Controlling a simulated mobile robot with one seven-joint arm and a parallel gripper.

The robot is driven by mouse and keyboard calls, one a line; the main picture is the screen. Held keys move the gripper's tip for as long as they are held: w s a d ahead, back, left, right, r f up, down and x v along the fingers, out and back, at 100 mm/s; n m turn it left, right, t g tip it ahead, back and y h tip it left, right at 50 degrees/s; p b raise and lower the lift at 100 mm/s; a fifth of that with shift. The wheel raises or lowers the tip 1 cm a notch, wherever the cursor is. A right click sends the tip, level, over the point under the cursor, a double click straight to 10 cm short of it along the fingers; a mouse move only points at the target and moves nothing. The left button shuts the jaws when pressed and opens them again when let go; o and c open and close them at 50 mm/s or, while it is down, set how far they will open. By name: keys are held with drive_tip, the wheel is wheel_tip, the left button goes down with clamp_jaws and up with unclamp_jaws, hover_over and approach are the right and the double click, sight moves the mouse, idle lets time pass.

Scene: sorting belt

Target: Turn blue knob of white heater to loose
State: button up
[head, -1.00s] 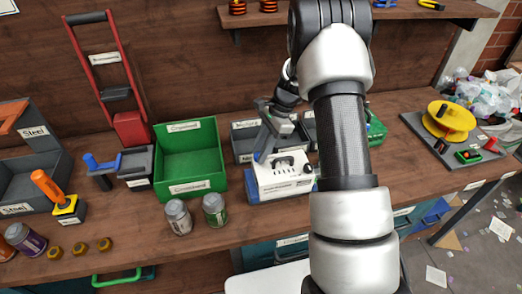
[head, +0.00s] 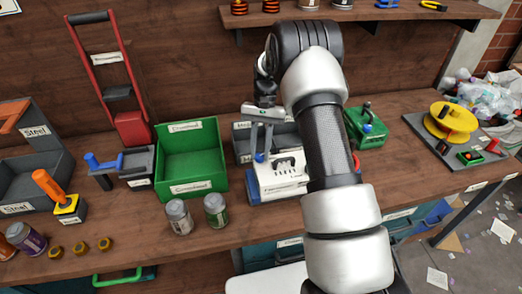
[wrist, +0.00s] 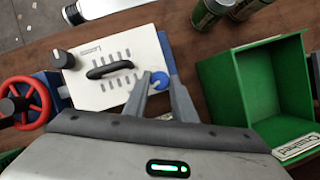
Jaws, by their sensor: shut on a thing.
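The white heater (head: 278,176) stands on the bench right of the green crate, partly behind my arm. In the wrist view the heater (wrist: 112,85) shows its black carry handle (wrist: 110,69), vent slots and a black knob (wrist: 62,59). Its blue knob (wrist: 159,79) is at the end nearest the green crate. My gripper (wrist: 158,88) is shut on the blue knob, with one finger on each side. The head view shows my gripper (head: 262,150) pointing down at the blue knob (head: 260,157); the fingertips are small there. The knob's marking cannot be read.
The open green crate (head: 190,163) stands close on the left, with two cans (head: 178,217) in front. A grey bin (head: 242,136) is behind the heater. A red valve wheel (wrist: 24,102) stands beside the heater's other end.

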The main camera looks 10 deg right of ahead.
drive_tip(key=n+h, duration=0.1)
drive_tip(key=n, duration=0.3)
drive_tip(key=n+h, duration=0.1)
drive_tip(key=n, duration=0.1)
drive_tip(key=shift+a+n+h, duration=0.25)
drive_tip(key=shift+n+h, duration=0.05)
idle(0.5)
drive_tip(key=o, duration=1.1)
drive_tip(key=shift+p+v, duration=0.7)
drive_tip(key=shift+v, duration=8)
drive_tip(key=shift+w+a, duration=0.15)
